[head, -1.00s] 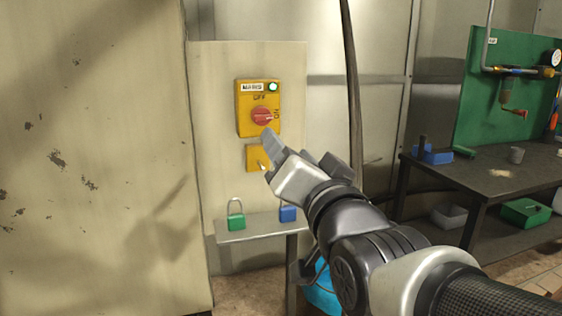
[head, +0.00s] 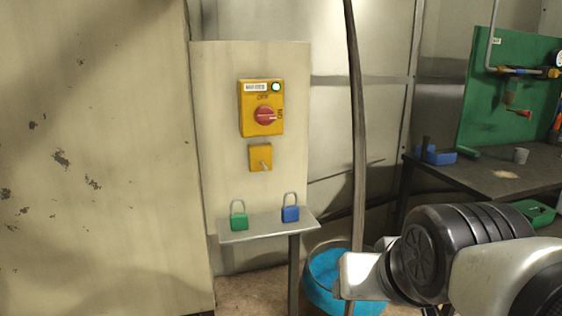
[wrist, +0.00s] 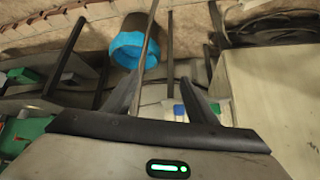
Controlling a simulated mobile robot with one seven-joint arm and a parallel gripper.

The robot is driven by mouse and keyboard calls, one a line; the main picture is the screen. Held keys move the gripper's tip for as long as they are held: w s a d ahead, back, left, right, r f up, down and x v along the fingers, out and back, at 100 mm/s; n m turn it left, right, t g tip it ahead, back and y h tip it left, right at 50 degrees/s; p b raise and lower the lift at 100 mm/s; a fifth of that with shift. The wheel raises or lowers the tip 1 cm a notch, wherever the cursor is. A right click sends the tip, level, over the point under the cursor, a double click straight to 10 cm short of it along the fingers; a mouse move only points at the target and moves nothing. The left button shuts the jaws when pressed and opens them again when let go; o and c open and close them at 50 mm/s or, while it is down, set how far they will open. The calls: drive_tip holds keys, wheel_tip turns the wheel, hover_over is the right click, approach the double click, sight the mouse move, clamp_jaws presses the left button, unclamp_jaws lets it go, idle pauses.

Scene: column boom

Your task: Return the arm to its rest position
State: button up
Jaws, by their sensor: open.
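My arm is folded into the lower right of the head view, with the pale housing of my gripper (head: 362,276) low in front of the blue bucket; its fingertips are hard to make out there. In the wrist view, my gripper (wrist: 158,92) has its two dark fingers spread apart, with nothing held between them. The yellow switch box (head: 261,108) on the cream panel has a red knob set horizontally towards ON and a lit green lamp. My gripper is well below and to the right of it.
A green padlock (head: 239,217) and a blue padlock (head: 290,211) stand on the small shelf (head: 262,227). A dark upright cable (head: 356,130) rises near my gripper, above the blue bucket (head: 322,279). A workbench (head: 500,175) stands at right, a large cabinet (head: 95,150) at left.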

drive_tip(key=s+d+g+p, duration=0.1)
drive_tip(key=s+g+p, duration=0.1)
drive_tip(key=s, duration=0.3)
wheel_tip(320, 180, up, 26)
drive_tip(key=p, duration=2.6)
drive_tip(key=shift+w+n, duration=0.3)
drive_tip(key=shift+w, duration=0.05)
drive_tip(key=shift+d+r, duration=0.1)
